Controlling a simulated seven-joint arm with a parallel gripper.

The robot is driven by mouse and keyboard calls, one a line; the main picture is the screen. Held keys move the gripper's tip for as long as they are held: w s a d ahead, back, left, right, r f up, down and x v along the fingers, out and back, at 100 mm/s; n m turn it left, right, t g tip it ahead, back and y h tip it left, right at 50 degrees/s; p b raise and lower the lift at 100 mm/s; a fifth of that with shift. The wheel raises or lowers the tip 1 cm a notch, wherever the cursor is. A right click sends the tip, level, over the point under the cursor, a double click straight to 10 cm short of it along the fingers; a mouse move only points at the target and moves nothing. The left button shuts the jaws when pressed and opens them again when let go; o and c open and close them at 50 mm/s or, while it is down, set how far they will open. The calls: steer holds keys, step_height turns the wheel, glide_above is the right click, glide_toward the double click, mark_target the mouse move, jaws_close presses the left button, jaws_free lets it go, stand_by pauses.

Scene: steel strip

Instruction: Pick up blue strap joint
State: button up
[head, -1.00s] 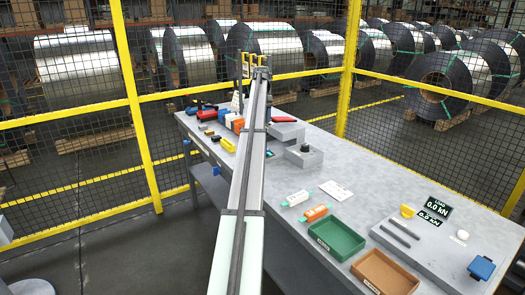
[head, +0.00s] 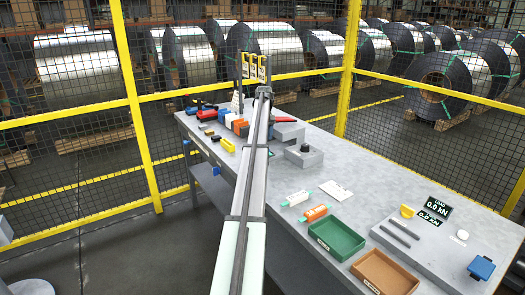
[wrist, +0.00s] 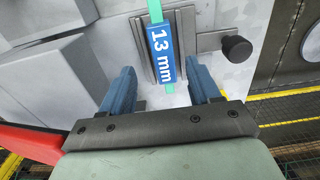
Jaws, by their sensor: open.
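The blue strap joint (wrist: 162,54) shows in the wrist view, with white "13 mm" print and pale green strap ends above and below. It sits against a grey metal plate, slightly tilted in the picture. My gripper (wrist: 161,78) is open, with its two blue fingers below and to either side of the joint. The gap between them is empty except for the lower strap end, which shows between the fingers. I cannot tell how far the joint is from the fingertips. In the head view I cannot make out the blue joint or my fingers past my arm.
In the wrist view a dark knob (wrist: 236,49) on a rod is to the right, grey blocks (wrist: 60,70) to the left. In the head view a white joint (head: 297,198), an orange joint (head: 316,212), a green tray (head: 335,240) and a brown tray (head: 384,273) are on the table.

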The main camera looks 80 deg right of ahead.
steer(key=shift+w+a+f, duration=0.1)
steer(key=shift+f, duration=1.05)
steer(key=shift+a+f, duration=0.1)
steer(key=shift+f, duration=1.05)
jaws_close()
